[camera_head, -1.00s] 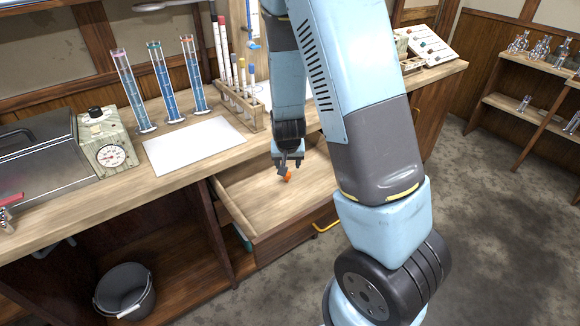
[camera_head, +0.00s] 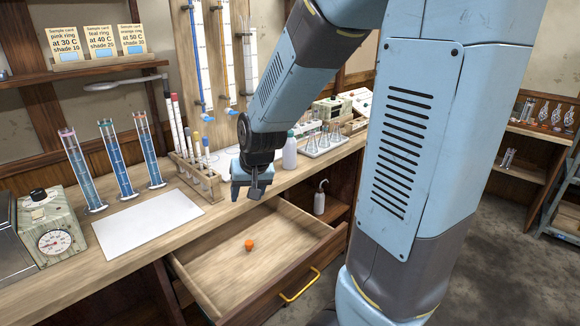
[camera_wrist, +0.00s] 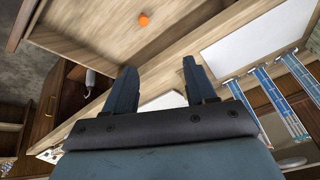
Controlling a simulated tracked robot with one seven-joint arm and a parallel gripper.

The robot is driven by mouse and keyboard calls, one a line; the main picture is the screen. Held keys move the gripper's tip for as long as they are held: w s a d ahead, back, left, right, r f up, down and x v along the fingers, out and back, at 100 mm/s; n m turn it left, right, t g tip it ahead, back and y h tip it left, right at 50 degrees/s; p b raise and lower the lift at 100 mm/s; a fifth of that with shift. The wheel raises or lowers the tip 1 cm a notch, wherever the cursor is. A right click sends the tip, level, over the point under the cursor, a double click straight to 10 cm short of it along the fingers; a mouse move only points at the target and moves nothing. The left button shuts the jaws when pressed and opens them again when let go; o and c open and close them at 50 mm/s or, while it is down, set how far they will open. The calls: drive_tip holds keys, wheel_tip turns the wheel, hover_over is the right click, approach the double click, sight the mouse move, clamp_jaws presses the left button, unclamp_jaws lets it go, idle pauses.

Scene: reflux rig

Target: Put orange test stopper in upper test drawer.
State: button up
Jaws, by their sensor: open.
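The orange test stopper (camera_head: 249,245) lies on the floor of the pulled-out upper drawer (camera_head: 215,271), apart from the drawer walls. The drawer has a yellow handle (camera_head: 300,285) on its front. My gripper (camera_head: 254,193) is open and empty, raised above the drawer's back edge near the bench top. In the wrist view the two fingers (camera_wrist: 157,85) stand apart with nothing between them. The stopper (camera_wrist: 144,19) also shows there, inside the drawer and away from the fingers.
On the bench stand a rack of tubes (camera_head: 198,175), a white sheet (camera_head: 148,222), tall blue-filled cylinders (camera_head: 121,167), a white bottle (camera_head: 290,152) and a tray of flasks (camera_head: 325,142). A dial box (camera_head: 52,228) is at the left. Open floor lies to the right.

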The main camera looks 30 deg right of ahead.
drive_tip(key=s+d+r+n+h, duration=0.1)
drive_tip(key=s+d+r, duration=0.2)
drive_tip(key=s+r, duration=1.2)
drive_tip(key=s, duration=0.3)
drive_tip(key=shift+n+t, duration=0.4)
drive_tip(key=shift+s, duration=0.1)
drive_tip(key=shift+c, duration=0.2)
